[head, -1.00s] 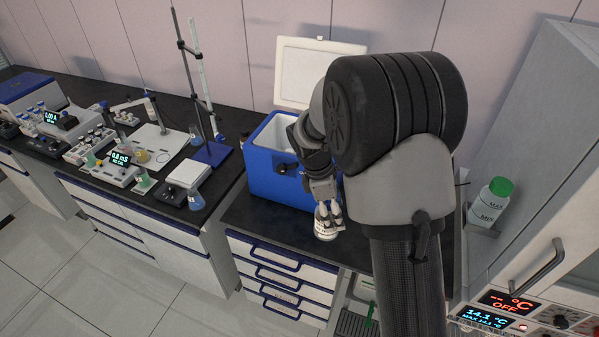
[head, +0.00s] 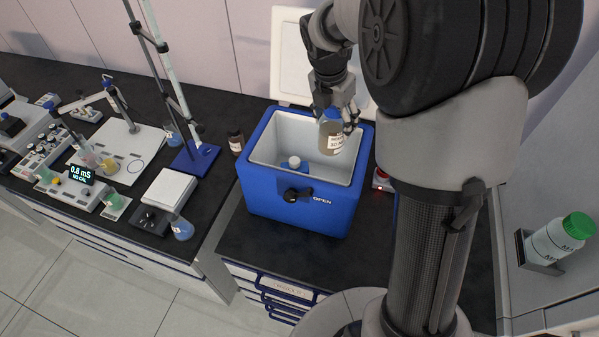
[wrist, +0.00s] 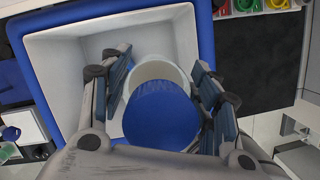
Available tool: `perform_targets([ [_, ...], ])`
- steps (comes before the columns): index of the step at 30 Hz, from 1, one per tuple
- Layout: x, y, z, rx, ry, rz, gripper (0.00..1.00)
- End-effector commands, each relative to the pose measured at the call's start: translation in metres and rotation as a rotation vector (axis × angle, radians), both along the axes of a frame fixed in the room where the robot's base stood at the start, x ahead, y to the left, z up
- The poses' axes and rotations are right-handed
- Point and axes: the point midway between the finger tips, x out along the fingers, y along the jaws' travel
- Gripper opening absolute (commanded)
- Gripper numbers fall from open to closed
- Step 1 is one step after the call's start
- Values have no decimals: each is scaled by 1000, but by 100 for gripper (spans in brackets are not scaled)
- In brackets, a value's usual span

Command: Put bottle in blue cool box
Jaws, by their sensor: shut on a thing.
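The blue cool box (head: 300,214) stands on the dark bench with its white lid open at the back. My gripper (head: 338,113) is shut on a bottle (head: 331,140) with a blue cap and a white label. In the head view the bottle is upright above the right part of the box opening. In the wrist view the blue cap (wrist: 161,114) is between the two fingers, with the white inner wall of the cool box (wrist: 60,62) behind. Part of the box floor is hidden.
A dark brown bottle (head: 235,141) stands close to the left of the box. A stand with a blue base (head: 194,158) and a balance (head: 169,190) are further left. A small device with a red light (head: 382,180) is at the right. Bench in front is clear.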

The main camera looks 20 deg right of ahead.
Motion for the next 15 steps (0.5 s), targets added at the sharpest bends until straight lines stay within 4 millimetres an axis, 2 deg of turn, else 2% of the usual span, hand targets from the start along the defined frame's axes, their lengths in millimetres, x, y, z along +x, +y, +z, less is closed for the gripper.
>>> perform_targets([
  [5, 0, 0, -26, 0, 1, -1, 13],
  [15, -1, 0, -115, 0, 1, -1, 13],
])
